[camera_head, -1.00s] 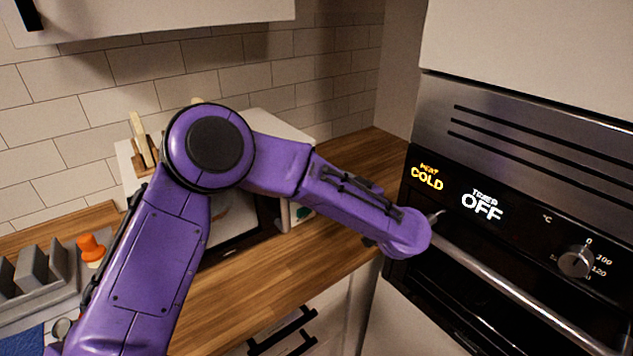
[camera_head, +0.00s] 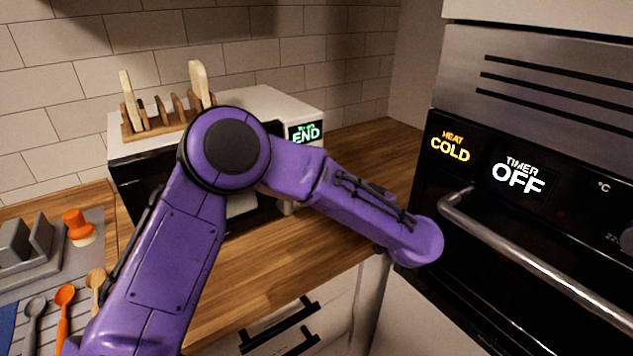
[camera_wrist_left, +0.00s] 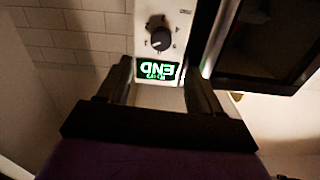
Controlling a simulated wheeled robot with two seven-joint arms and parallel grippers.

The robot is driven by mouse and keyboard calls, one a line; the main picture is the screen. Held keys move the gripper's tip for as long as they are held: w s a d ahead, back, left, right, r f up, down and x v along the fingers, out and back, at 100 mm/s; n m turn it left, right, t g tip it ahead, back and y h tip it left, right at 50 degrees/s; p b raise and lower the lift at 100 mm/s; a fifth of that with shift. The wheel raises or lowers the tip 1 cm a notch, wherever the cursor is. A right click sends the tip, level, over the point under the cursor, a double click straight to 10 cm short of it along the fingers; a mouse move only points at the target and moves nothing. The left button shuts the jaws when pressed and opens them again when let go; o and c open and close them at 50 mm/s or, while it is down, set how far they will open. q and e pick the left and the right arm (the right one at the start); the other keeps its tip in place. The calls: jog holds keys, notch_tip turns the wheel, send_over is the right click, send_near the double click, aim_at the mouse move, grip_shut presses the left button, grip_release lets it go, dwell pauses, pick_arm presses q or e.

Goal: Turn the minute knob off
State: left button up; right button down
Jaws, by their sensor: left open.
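In the left wrist view, a dark round knob (camera_wrist_left: 159,41) sits on a light panel with marks around it. My left gripper cannot be seen there. My right gripper is not in view.
The oven (camera_head: 530,130) at right shows HEAT COLD and TIMER OFF; its handle (camera_head: 540,265) juts out near my left wrist. A wooden rack (camera_head: 165,118) stands on the microwave. Spoons and an orange-topped item (camera_head: 78,228) lie at left. Counter right of the microwave is clear.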

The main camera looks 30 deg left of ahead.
pick_arm(q)
jog(key=p+x, duration=0.3)
jog(key=x, duration=0.7)
jog(key=shift+a, duration=0.25)
jog(key=c, duration=1.1)
